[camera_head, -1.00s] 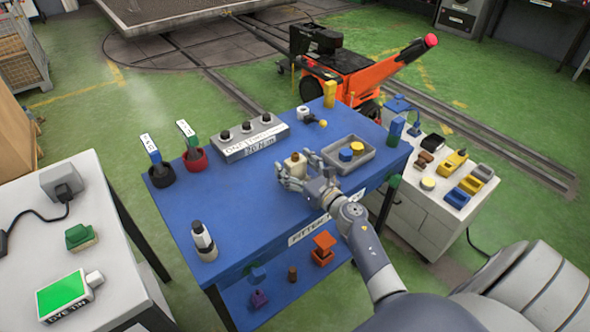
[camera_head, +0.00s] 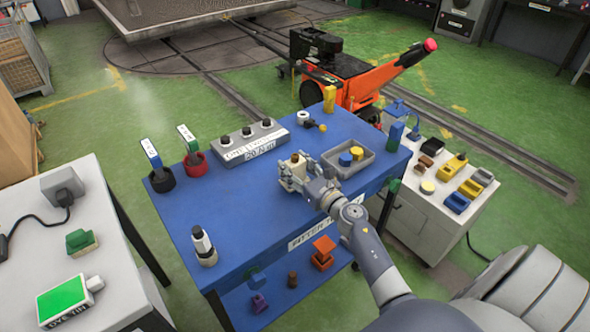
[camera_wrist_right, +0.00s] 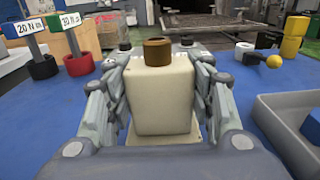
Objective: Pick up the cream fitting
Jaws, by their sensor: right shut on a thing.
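The cream fitting (camera_head: 297,166) is a pale block with a brown round top, on the blue table left of the grey tray. It fills the middle of the right wrist view (camera_wrist_right: 161,95), upright. My right gripper (camera_head: 294,181) is shut on it, with one finger on each side. In the head view the fingers partly cover the fitting. A pale flat patch shows below it in the wrist view; I cannot tell whether the fitting is clear of the table. My left gripper does not show.
A grey tray (camera_head: 366,163) with blue and yellow round pieces stands just right of the gripper. A grey box with black knobs (camera_head: 249,142) stands behind left. Red (camera_head: 195,164) and black cup holders stand farther left. The table's front middle is clear.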

